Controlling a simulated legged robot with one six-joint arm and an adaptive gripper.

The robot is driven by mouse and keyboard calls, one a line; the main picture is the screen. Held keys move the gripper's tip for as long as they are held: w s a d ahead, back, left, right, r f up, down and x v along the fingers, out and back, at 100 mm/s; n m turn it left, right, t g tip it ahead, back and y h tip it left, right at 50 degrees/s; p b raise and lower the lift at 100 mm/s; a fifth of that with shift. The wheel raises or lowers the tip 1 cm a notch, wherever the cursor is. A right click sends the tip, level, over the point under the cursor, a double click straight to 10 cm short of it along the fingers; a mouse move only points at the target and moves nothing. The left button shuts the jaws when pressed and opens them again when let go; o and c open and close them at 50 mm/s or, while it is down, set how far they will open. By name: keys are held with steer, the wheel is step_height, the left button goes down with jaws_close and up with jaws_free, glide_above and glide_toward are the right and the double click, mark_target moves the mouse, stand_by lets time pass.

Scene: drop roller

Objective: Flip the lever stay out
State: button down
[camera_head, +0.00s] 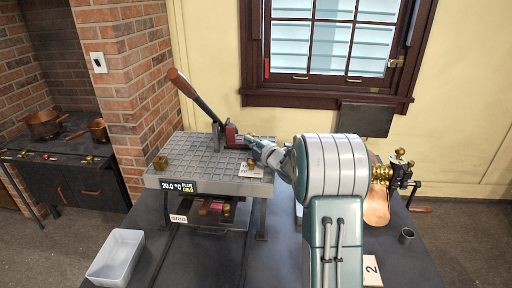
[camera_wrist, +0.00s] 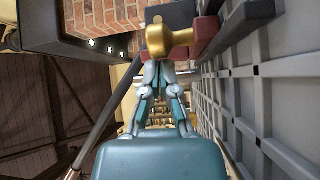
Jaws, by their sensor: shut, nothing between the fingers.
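A long dark lever (camera_head: 205,104) with a wooden grip (camera_head: 182,82) tilts up and left from the grey gridded plate (camera_head: 185,148). Its base has a red block (camera_head: 231,135) and a small grey upright piece (camera_head: 215,138). I cannot tell for sure which part is the lever stay. My gripper (camera_head: 250,143) is just right of the red block, low over the plate. In the wrist view, my gripper (camera_wrist: 160,75) is shut and empty. A brass piece (camera_wrist: 170,38) is right beyond the fingertips; contact is unclear. The lever (camera_wrist: 112,110) passes left of the fingers there.
A brass cube (camera_head: 160,162) and a white label (camera_head: 250,170) lie on the plate. A display on its front edge reads 20.0 °C, plate cold (camera_head: 180,187). A pale bin (camera_head: 116,256) stands at front left. Brass and copper fittings (camera_head: 380,175) stand at right.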

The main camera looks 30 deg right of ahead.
steer(key=shift+w, duration=0.65)
steer(key=shift+a, duration=0.4)
steer(key=s+d, duration=0.2)
steer(key=d, duration=0.1)
steer(key=s+d, duration=0.1)
steer(key=d, duration=0.1)
steer(key=shift+a, duration=0.1)
